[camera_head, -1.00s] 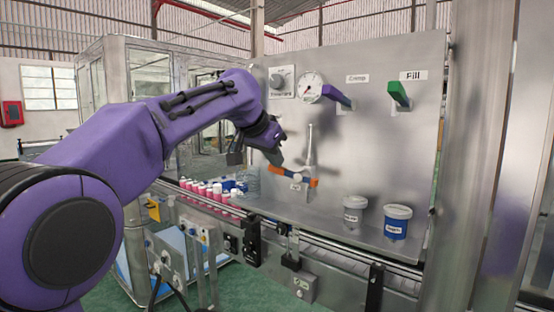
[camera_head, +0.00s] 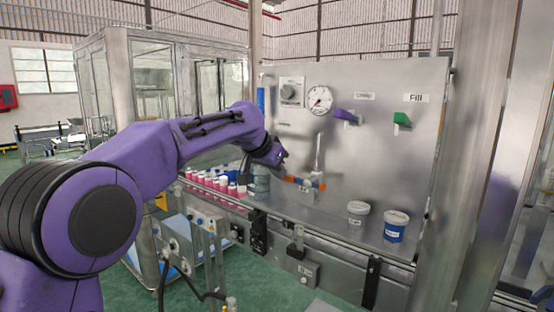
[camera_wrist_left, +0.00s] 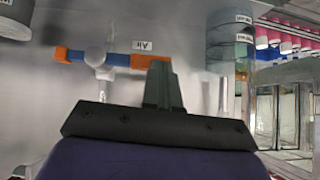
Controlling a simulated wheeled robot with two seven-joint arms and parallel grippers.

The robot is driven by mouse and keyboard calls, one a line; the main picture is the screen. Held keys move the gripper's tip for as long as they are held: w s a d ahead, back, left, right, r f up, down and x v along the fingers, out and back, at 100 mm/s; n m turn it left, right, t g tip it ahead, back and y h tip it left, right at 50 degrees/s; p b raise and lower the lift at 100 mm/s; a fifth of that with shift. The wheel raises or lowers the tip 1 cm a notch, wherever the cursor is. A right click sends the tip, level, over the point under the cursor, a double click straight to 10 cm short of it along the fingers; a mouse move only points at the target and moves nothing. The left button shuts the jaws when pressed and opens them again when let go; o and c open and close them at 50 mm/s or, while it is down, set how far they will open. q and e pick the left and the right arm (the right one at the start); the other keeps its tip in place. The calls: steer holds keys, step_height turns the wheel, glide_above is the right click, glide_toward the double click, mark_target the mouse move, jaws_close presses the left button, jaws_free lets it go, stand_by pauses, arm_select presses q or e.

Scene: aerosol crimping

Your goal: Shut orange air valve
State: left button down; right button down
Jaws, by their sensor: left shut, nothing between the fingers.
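The orange air valve (camera_head: 304,184) is on the metal panel at the foot of a thin upright pipe. Its orange and blue parts lie roughly level, in one line. It also shows in the left wrist view (camera_wrist_left: 142,61), where the picture is upside down, beside an "Air" label (camera_wrist_left: 141,45). My left gripper (camera_head: 281,161) is shut and empty, just above and left of the valve. In the wrist view its fingertips (camera_wrist_left: 159,66) overlap the end of the orange part; I cannot tell whether they touch. My right gripper is not in view.
Two lidded tubs, one grey-white (camera_head: 357,213) and one blue (camera_head: 395,226), stand right on the ledge. Pink cans (camera_head: 222,184) and a clear cylinder (camera_head: 261,183) stand left.

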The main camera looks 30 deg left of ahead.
arm_select(q)
steer(key=shift+d+r, duration=0.15)
steer(key=shift+d, duration=0.65)
steer(key=shift+r+p, duration=0.3)
steer(key=shift+p, duration=0.05)
steer(key=w+r+p+v, duration=0.1)
steer(key=v, duration=1.1)
steer(key=shift+w+a+r+p, duration=0.3)
steer(key=shift+a+r+p, duration=0.1)
steer(key=shift+r, duration=0.1)
